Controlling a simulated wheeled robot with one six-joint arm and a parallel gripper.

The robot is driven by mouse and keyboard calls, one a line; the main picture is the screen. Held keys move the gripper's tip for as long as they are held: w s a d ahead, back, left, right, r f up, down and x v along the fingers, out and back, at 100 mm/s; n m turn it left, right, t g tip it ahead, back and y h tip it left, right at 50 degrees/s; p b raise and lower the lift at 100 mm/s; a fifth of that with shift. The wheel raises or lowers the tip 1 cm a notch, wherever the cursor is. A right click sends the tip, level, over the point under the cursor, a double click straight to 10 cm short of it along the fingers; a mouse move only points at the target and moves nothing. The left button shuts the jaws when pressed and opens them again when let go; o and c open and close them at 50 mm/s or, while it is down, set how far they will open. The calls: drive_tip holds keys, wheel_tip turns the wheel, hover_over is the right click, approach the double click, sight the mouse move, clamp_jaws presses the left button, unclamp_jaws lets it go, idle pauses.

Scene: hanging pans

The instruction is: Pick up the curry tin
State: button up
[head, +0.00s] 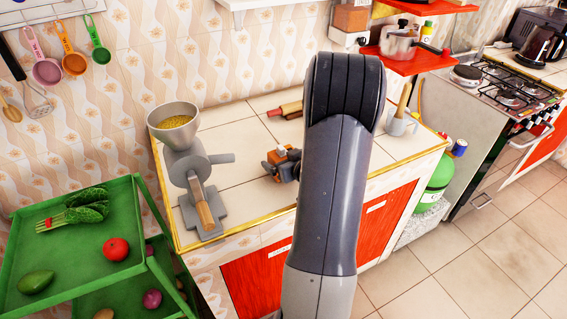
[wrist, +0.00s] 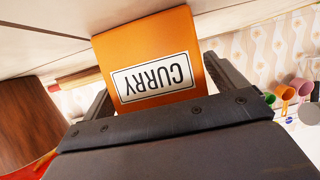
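The curry tin (wrist: 152,45) is an orange box with a white CURRY label, upside down in the wrist view. My gripper (wrist: 156,75) has one dark finger at each side of the tin, with no clear gap, and looks shut on it. In the head view my gripper (head: 283,167) is low over the tiled counter, left of my arm. Only a small orange part of the tin (head: 284,154) shows there. I cannot tell whether the tin's base touches the counter.
A grey grinder (head: 190,165) stands left on the counter (head: 230,130). A rolling pin (head: 287,110) lies behind my gripper, and a mug (head: 397,124) stands at the right. A green rack (head: 90,250) with vegetables is at the left. Measuring cups (head: 74,63) hang on the wall.

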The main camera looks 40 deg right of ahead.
drive_tip(key=c, duration=0.9)
drive_tip(key=shift+c, duration=0.2)
